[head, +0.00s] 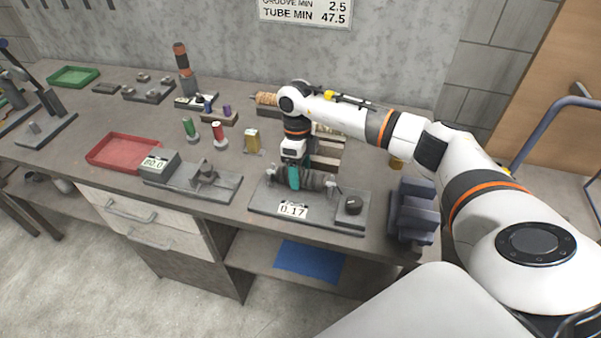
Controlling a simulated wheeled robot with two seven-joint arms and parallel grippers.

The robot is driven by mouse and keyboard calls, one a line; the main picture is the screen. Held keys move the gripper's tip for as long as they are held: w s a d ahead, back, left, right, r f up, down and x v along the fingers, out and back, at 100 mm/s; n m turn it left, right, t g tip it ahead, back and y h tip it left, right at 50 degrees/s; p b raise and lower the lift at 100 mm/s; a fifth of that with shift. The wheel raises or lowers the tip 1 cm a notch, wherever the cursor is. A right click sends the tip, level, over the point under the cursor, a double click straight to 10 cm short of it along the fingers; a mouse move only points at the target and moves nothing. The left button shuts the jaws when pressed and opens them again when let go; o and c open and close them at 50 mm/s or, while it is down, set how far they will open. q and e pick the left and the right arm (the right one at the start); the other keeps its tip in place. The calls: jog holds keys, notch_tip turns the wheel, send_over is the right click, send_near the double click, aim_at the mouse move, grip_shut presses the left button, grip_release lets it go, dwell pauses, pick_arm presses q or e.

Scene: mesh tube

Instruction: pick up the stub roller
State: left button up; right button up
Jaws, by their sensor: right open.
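My right gripper (293,178) points down over the fixture (262,205) labelled 0.17 near the front edge of the bench. Its teal fingers are open. They are at a dark grey ribbed roller (318,181), which lies level between the fixture's end supports. The fingers hide part of the roller, and I cannot tell whether they touch it. No label shows whether this is the stub roller. My left gripper is not in view.
A fixture labelled 80.0 (215,186) and a red tray (107,163) are to the left. Green (189,127) and red (218,131) spools stand behind. A dark stepped block (414,212) is at the right.

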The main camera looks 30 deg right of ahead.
jog(key=shift+s+f, duration=0.1)
jog(key=shift+f, duration=0.35)
jog(key=shift+c, duration=0.3)
jog(key=c, duration=1.2)
jog(key=shift+r, duration=0.1)
jog(key=shift+c, duration=0.2)
